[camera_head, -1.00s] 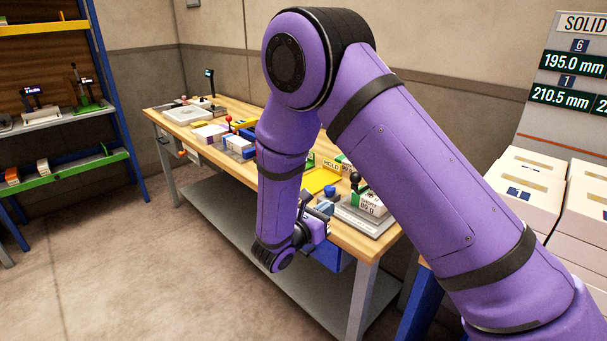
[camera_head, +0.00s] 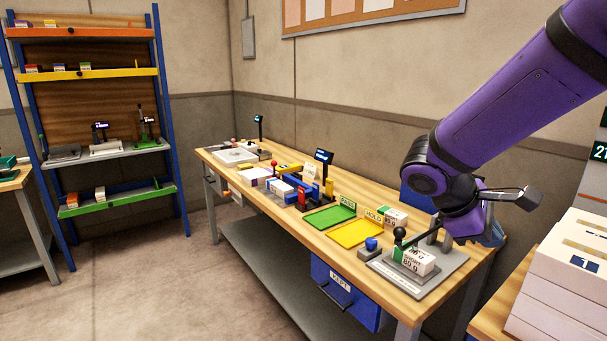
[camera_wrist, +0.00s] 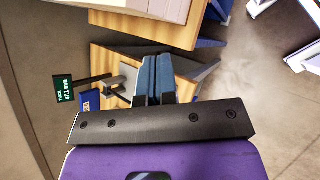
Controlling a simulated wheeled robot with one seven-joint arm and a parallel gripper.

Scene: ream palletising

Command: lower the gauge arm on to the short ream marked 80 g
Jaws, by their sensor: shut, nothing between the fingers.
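The short ream (camera_head: 418,262), white with a green end and marked 80 g, lies on the grey gauge plate (camera_head: 440,280) at the bench's near right end. The gauge's black ball knob (camera_head: 399,233) stands by the ream's green end.
A blue button box (camera_head: 371,246), a yellow mat (camera_head: 356,233) and a green mat (camera_head: 329,217) lie left of the gauge. Another ream (camera_head: 393,217) stands behind it. White stacked reams (camera_head: 570,270) are at the right.

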